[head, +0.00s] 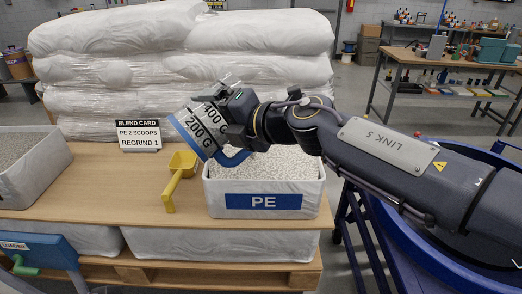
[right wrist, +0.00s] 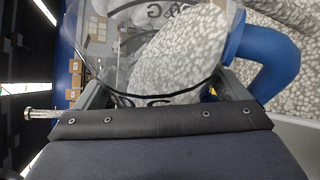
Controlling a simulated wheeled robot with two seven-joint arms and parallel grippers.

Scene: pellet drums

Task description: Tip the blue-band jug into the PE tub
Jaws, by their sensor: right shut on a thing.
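The blue-band jug (head: 197,132) is clear, with measure marks and a blue band. It is tilted in the air above the left back part of the PE tub (head: 264,202). My right gripper (head: 232,122) is shut on the jug. In the right wrist view the jug (right wrist: 165,50) fills the top middle, with pale pellets showing through its wall. Its blue handle (right wrist: 270,60) hangs to the right, with a bed of pellets behind. The PE tub is white with a blue label and holds pale pellets. I see no pellets falling. My left gripper is not in view.
A yellow scoop (head: 178,180) lies left of the tub on the wooden bench (head: 120,200). A grey-pellet tub (head: 30,165) stands at far left, and a blend card (head: 138,137) behind. Wrapped white sacks (head: 180,70) stack at the back. A blue drum (head: 405,235) is at right.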

